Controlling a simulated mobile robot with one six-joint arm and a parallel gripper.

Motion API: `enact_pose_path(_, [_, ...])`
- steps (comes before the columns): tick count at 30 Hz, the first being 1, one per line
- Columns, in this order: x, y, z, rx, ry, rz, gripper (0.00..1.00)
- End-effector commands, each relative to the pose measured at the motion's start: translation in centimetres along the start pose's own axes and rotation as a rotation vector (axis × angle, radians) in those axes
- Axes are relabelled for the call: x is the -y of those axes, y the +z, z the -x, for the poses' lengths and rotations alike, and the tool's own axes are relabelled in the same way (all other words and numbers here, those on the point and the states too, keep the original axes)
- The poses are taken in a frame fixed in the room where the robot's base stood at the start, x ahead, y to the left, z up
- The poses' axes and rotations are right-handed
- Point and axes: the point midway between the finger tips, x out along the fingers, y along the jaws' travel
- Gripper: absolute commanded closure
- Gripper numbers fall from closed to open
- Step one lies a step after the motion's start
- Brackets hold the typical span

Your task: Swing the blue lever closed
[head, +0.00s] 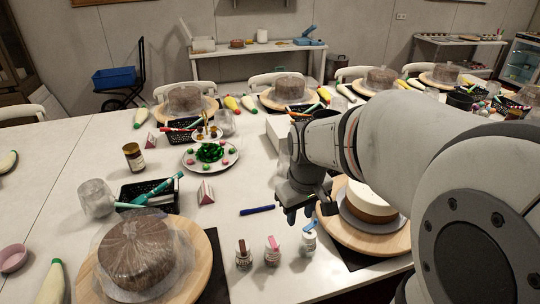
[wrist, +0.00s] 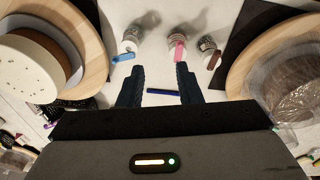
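The blue lever (head: 310,226) sits on top of a small clear jar (head: 308,244), the rightmost of three in the head view. In the wrist view the blue lever (wrist: 123,57) sticks out from its jar (wrist: 131,36) toward the lower left. My gripper (head: 297,214) is just behind this jar in the head view, pointing down. In the wrist view my gripper (wrist: 159,86) has its two dark fingers apart with nothing between them but a view of the table and a blue pen beyond. The lever lies near the left fingertip, apparently not touching it.
Jars with a pink lever (head: 272,241) and a brown lever (head: 242,246) stand to the left. A blue pen (head: 257,210) lies behind them. A cake (head: 370,202) on a wooden turntable (head: 345,234) is close on the right; a wrapped cake (head: 138,254) is left.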

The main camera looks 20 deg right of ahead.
Motion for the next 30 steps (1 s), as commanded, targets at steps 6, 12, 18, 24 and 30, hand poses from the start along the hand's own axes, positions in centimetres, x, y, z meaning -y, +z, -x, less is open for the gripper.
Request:
enact_pose_path(6, [-6.3,-4.8,-4.2,0.077,-0.027,0.176,0.68])
enact_pose_path(12, [-10.3,-6.7,-7.6,0.110,-0.053,0.292,0.68])
enact_pose_path(18, [-11.6,-7.1,-9.4,0.120,-0.064,0.337,0.68])
enact_pose_path(24, [-11.4,-6.7,-12.2,0.123,-0.067,0.339,0.68])
enact_pose_path(30, [-11.3,-6.4,-15.2,0.122,-0.065,0.339,0.68])
